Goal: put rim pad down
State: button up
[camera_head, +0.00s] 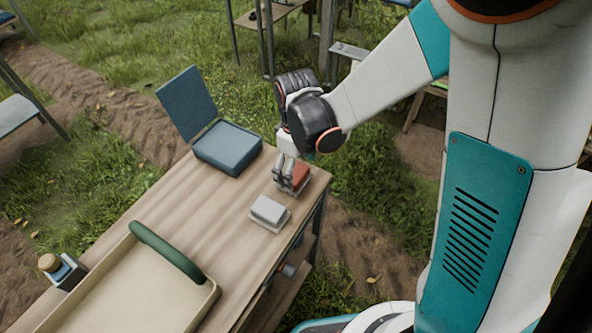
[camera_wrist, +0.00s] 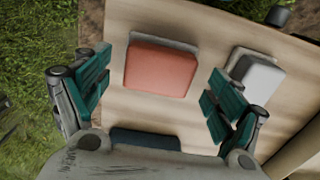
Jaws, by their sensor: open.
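The green curved pad (camera_head: 167,252), which I take to be the rim pad, lies along the far rim of the beige crate (camera_head: 207,302). It is apart from my gripper and I cannot make it out in the wrist view. My gripper (camera_head: 290,180) is low over the table's far right corner, with its fingers apart. In the wrist view, a red block (camera_wrist: 161,70) on a grey base shows between the open fingers (camera_wrist: 160,95). The red block (camera_head: 301,174) is partly hidden by the fingers in the head view. I cannot tell whether they touch it.
A grey block (camera_head: 269,210) on a grey base stands beside the red one, also in the wrist view (camera_wrist: 259,74). A blue box (camera_head: 228,148) with its lid open stands at the table's back. A small holder (camera_head: 65,271) stands left of the crate. The table middle is clear.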

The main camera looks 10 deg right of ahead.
aim_at(296, 173)
notch_tip(296, 173, up, 9)
jog(key=p, duration=0.2)
jog(key=shift+r, duration=0.1)
dwell(0.4)
